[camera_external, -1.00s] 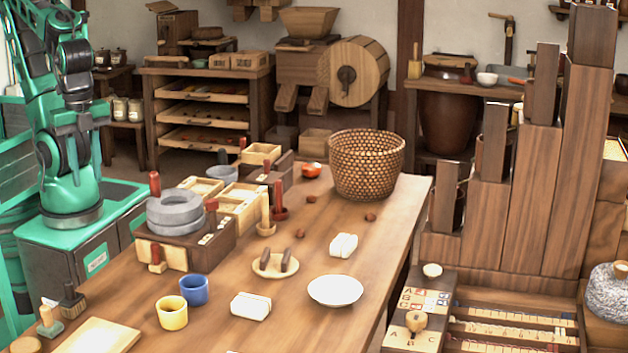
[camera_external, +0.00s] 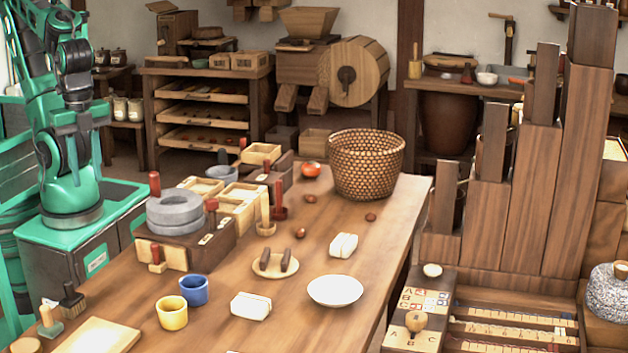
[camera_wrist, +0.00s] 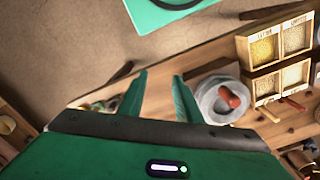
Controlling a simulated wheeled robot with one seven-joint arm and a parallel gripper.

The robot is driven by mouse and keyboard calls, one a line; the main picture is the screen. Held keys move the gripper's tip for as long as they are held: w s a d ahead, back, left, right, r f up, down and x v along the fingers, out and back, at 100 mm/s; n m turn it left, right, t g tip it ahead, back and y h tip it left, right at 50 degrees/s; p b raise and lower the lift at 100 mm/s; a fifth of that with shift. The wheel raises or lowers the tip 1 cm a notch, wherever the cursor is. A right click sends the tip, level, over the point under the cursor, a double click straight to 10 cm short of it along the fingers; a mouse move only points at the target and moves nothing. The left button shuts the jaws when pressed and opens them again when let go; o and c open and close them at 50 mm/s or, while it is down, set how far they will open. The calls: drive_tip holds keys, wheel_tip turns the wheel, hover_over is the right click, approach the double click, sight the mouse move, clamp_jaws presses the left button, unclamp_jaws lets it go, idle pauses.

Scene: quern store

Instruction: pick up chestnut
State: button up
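Three small brown chestnut-like nuts lie apart on the wooden table. One chestnut (camera_external: 310,198) is in front of the basket's left side, another chestnut (camera_external: 300,232) is nearer the camera, and a third chestnut (camera_external: 371,217) is toward the right edge. In the wrist view, my gripper (camera_wrist: 159,77) has its two green fingers apart with nothing between them. It is above the floor and the table's edge, away from the nuts. I cannot make out a chestnut in the wrist view. In the external view my arm is folded at the left, beside the table.
A woven basket (camera_external: 366,175) stands at the table's far end. A stone quern (camera_external: 174,212) and wooden boxes (camera_external: 238,208) stand left of the nuts. Bare tabletop surrounds the nuts.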

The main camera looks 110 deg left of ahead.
drive_tip(key=shift+o, duration=0.4)
drive_tip(key=shift+o, duration=0.7)
drive_tip(key=w+a+r+n, duration=0.2)
drive_tip(key=w+n, duration=0.5)
drive_tip(key=w, duration=0.5)
drive_tip(key=n+y, duration=0.1)
drive_tip(key=n, duration=1.6)
hover_over(300, 232)
wheel_tip(300, 232, down, 11)
drive_tip(key=f, duration=1)
drive_tip(key=shift+s+a+f, duration=0.1)
drive_tip(key=shift+a+f, duration=0.05)
drive_tip(key=shift+a, duration=0.15)
clamp_jaws()
